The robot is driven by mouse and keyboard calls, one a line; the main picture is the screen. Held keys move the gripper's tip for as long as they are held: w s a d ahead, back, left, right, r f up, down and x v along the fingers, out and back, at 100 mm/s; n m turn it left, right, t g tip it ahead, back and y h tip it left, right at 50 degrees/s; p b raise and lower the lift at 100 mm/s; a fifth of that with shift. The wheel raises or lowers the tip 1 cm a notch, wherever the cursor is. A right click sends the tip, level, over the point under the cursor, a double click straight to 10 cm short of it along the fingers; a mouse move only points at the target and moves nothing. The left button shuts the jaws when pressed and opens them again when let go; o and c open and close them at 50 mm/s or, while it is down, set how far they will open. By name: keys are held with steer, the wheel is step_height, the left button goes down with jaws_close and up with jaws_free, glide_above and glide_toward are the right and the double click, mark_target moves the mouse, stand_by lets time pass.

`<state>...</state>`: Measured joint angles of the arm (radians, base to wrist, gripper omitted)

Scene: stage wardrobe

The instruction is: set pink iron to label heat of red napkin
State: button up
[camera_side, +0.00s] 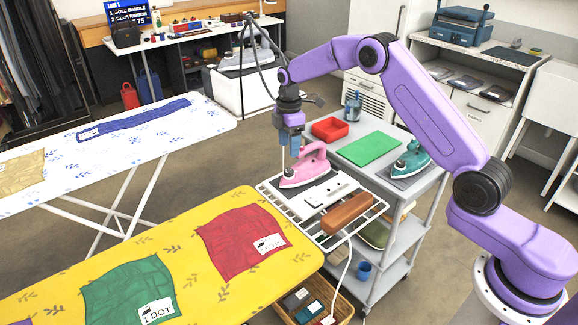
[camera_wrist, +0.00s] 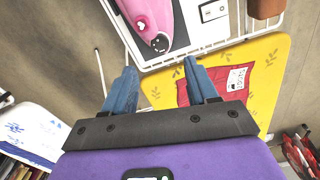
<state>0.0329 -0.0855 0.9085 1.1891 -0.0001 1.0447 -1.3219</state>
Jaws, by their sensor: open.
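The pink iron (camera_side: 309,168) stands on the white wire rack at the end of the yellow ironing board. In the wrist view, the pink iron (camera_wrist: 152,18) shows a dark round part with pale marks, possibly its dial; its setting is too small to read. The red napkin (camera_side: 232,247) lies on the yellow board, with a white label (camera_side: 270,243) whose writing I cannot read for certain. It also shows in the wrist view (camera_wrist: 212,76). My gripper (camera_side: 291,158) is beside the iron's left end. Its blue fingers (camera_wrist: 162,80) are apart with nothing between them.
A green napkin (camera_side: 130,290) labelled "1 DOT" lies on the yellow board (camera_side: 185,236). A brown block (camera_side: 348,213) and a white plate share the rack (camera_side: 384,207). A grey cart holds a teal iron (camera_side: 411,160), green mat (camera_side: 369,149) and red tray (camera_side: 330,129).

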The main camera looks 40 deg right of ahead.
mark_target(289, 171)
step_height(289, 171, down, 8)
steer(key=shift+f, duration=0.2)
steer(key=shift+c, duration=0.3)
steer(key=c, duration=1)
